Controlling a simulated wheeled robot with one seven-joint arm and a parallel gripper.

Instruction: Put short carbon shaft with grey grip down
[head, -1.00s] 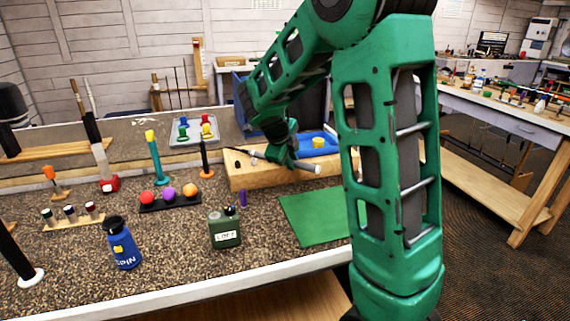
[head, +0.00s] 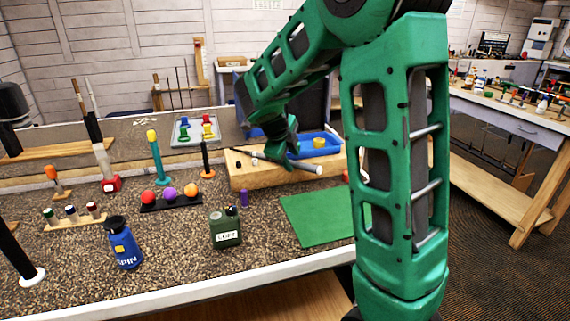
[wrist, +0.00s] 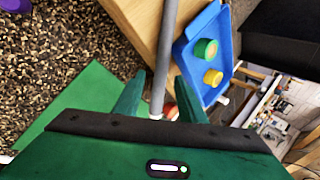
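The short carbon shaft with grey grip (head: 302,166) lies slantwise along the top of the wooden block (head: 250,181), its light end toward the right. In the wrist view the shaft (wrist: 166,45) runs down between my two fingers, with the wooden block (wrist: 140,22) beneath it. My gripper (wrist: 160,92) is open around the shaft, with a visible gap on each side. In the head view my gripper (head: 283,156) is over the block and partly hides the shaft. I cannot tell exactly where the shaft touches the block.
A blue tray (head: 325,153) with a yellow piece sits behind the block. A green mat (head: 315,218) lies in front, clear. The LOFT bottle (head: 225,228), a blue bottle (head: 123,245) and a ball rack (head: 170,203) stand to the left.

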